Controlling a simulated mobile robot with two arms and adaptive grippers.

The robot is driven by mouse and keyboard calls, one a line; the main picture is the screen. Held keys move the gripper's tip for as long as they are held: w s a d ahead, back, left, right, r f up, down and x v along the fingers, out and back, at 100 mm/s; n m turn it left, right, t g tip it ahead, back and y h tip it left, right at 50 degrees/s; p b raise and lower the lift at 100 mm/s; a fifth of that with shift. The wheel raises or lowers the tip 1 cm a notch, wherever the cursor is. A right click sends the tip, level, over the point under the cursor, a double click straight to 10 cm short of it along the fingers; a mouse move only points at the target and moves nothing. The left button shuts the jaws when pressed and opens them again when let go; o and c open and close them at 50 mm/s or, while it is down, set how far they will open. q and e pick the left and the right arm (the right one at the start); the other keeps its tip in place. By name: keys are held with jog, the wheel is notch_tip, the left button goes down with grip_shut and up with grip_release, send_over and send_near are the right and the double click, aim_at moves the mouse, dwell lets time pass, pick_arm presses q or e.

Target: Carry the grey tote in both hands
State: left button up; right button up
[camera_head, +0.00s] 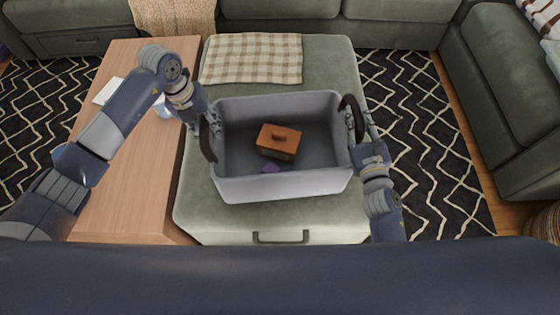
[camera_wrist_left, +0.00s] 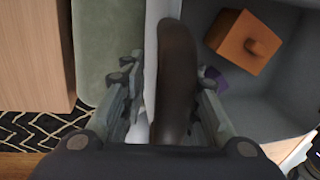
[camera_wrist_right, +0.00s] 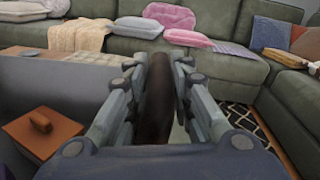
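The grey tote (camera_head: 285,188) rests upright on the green ottoman, with a dark handle at each side. Inside it are an orange-brown box with a knob (camera_head: 279,140) and a small purple item (camera_head: 271,168). My left gripper (camera_head: 207,122) is at the left handle (camera_wrist_left: 178,75). Its fingers are on both sides of the handle, with a gap visible on one side. My right gripper (camera_head: 353,122) has its fingers on both sides of the right handle (camera_wrist_right: 158,90). They are close to it; whether they press on it is unclear.
The ottoman (camera_head: 330,70) carries a checked cloth (camera_head: 252,58) behind the tote. A wooden table (camera_head: 130,190) stands close at left. Green sofas (camera_head: 400,30) line the back and right. Patterned rug (camera_head: 430,150) shows right of the ottoman.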

aim_at(362, 136)
pick_arm(q)
jog(key=shift+d, duration=0.2)
pick_arm(e)
jog(key=shift+r, duration=0.1)
jog(key=shift+a, duration=0.1)
jog(key=shift+s, duration=0.5)
pick_arm(q)
notch_tip(362, 136, up, 12)
jog(key=a, duration=0.2)
jog(key=shift+s+a, duration=0.15)
pick_arm(e)
jog(key=s, duration=0.6)
jog(key=shift+s+d, duration=0.25)
jog(key=shift+d, duration=0.15)
pick_arm(q)
jog(key=shift+f, duration=0.1)
